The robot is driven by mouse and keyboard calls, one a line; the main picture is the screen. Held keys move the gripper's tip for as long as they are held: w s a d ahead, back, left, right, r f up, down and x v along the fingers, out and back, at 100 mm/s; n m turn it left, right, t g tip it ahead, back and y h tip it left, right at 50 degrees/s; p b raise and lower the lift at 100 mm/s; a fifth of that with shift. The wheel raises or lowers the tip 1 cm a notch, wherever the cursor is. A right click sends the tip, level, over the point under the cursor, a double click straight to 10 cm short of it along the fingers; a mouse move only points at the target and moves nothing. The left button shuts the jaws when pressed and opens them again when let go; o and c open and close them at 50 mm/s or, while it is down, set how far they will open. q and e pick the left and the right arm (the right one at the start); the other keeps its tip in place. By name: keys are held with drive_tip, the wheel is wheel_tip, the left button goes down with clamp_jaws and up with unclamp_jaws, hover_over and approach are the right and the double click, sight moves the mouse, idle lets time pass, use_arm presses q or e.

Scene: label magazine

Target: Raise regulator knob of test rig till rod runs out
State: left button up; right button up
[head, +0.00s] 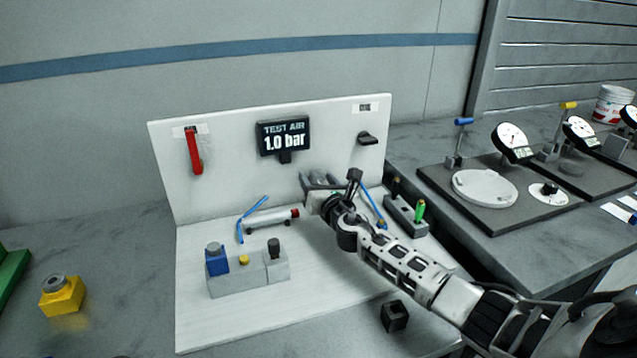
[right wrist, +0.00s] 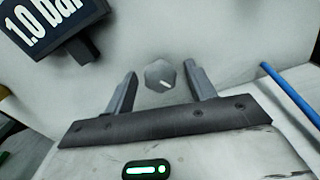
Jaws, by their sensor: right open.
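The test rig is a white board with an upright back panel (head: 225,130) and a flat base. Its display (head: 284,137) reads "TEST AIR 1.0 bar". In the right wrist view the grey regulator knob (right wrist: 160,76), with a white pointer line, is on the panel, between my open fingers as seen from there. In the head view my right gripper (head: 318,180) is low before the panel and hides the knob. I cannot tell whether the fingers touch it. A white cylinder (head: 270,218) with a red right end lies on the base; no extended rod is clearly visible. My left gripper is out of view.
A red lever (head: 194,150) and a black handle (head: 367,138) are on the panel. A grey block with buttons (head: 247,278) is on the base, with bare base in front. A blue tube (head: 374,207) is close beside my right gripper. Dial gauges (head: 513,142) stand right.

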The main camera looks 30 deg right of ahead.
drive_tip(key=shift+w, duration=0.1)
drive_tip(key=c, duration=1)
drive_tip(key=shift+o, duration=0.2)
drive_tip(key=shift+f+m+b, duration=0.1)
drive_tip(key=shift+m+b, duration=0.3)
drive_tip(key=shift+m, duration=1.2)
drive_tip(key=o, duration=1)
drive_tip(key=shift+c, duration=0.2)
drive_tip(key=v, duration=0.7)
drive_tip(key=shift+s, duration=0.3)
